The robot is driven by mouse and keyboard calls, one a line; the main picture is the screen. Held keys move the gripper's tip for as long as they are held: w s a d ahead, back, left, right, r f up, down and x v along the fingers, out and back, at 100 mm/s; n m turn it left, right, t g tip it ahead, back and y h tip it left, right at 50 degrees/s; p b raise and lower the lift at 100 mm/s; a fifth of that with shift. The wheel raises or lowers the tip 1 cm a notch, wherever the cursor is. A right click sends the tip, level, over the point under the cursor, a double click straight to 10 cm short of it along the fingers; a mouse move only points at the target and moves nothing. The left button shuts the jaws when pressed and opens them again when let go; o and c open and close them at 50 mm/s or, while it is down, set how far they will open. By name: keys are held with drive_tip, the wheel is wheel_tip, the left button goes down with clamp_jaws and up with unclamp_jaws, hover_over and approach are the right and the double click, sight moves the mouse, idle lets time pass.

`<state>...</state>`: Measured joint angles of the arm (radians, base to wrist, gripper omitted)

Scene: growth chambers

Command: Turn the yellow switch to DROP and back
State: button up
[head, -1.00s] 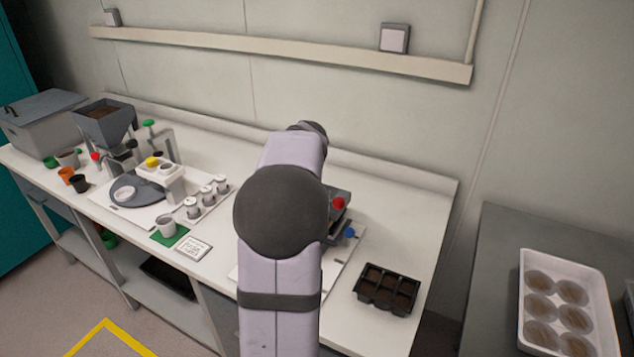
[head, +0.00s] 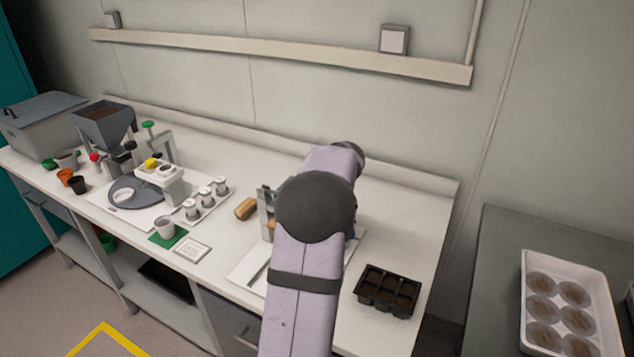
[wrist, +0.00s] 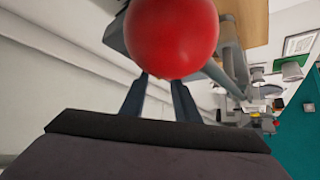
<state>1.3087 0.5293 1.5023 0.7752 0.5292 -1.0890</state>
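The yellow switch cap (head: 151,162) shows in the head view on a white block beside a round grey disc (head: 135,192), at the left of the bench. I cannot read a DROP mark or tell how the switch is turned. My arm hides my gripper in the head view and stands well to the right of the switch. In the wrist view my gripper (wrist: 159,92) has its two dark fingers apart, with pale background between them. A large red ball knob (wrist: 172,37) is close to the camera and covers the fingertips.
A hopper (head: 103,125) and several small weights (head: 206,195) stand near the switch. A white cup (head: 165,228) is on a green mat. A wooden cylinder (head: 246,208) lies left of my arm. A black cell tray (head: 388,291) is at right.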

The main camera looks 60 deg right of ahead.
drive_tip(key=shift+p+x, duration=0.35)
drive_tip(key=shift+x, duration=0.95)
drive_tip(key=shift+c, duration=0.5)
clamp_jaws()
